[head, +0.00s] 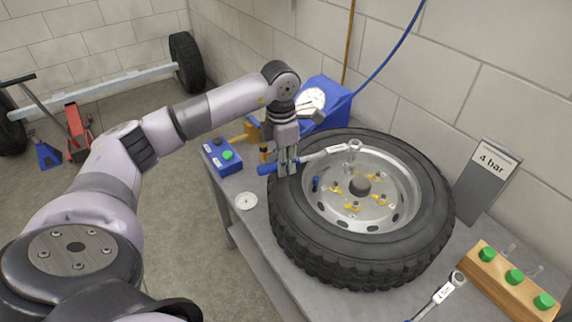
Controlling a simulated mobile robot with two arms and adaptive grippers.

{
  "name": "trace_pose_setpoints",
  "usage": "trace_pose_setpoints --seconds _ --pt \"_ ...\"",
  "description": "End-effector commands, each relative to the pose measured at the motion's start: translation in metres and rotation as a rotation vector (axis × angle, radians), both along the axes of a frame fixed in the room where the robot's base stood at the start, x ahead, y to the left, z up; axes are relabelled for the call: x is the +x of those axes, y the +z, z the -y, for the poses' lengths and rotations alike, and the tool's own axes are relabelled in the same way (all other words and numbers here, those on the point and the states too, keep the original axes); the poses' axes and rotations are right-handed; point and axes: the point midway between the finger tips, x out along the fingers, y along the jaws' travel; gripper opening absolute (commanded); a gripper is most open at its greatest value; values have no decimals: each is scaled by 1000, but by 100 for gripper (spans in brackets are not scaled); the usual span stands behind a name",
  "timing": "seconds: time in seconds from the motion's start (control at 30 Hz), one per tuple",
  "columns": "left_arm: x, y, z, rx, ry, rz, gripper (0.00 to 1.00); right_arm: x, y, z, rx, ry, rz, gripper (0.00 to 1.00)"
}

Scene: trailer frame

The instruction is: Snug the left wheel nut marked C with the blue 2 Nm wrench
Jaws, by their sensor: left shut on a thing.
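The wrench (325,154) has a blue grip end sticking out left of the fingers. Its grey shaft points right, and its ring head shows over the upper part of the rim. I cannot tell whether the head touches anything. The wheel (377,216) lies flat on the bench, with yellow marks (352,207) around its hub. The letters on the nuts are too small to read. My right gripper is not in view.
A second wrench (443,292) lies on the bench (312,289) at the front right. Beside it is a wooden block (508,288) with green caps. A "4 bar" sign (488,176), a blue gauge box (338,100) and a blue button box (221,158) stand around the wheel.

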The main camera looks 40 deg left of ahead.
Motion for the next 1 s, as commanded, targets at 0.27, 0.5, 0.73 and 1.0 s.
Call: trace_pose_setpoints --seconds 0.27,0.5,0.73,1.0 --pt "4 1 -8 3 -37 2 0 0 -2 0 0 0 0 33" --pt "4 1 -8 3 -39 2 0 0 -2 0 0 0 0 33" --pt "-3 3 5 3 22 2 0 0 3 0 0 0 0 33" --pt "-13 1 24 1 128 2 0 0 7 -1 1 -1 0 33"
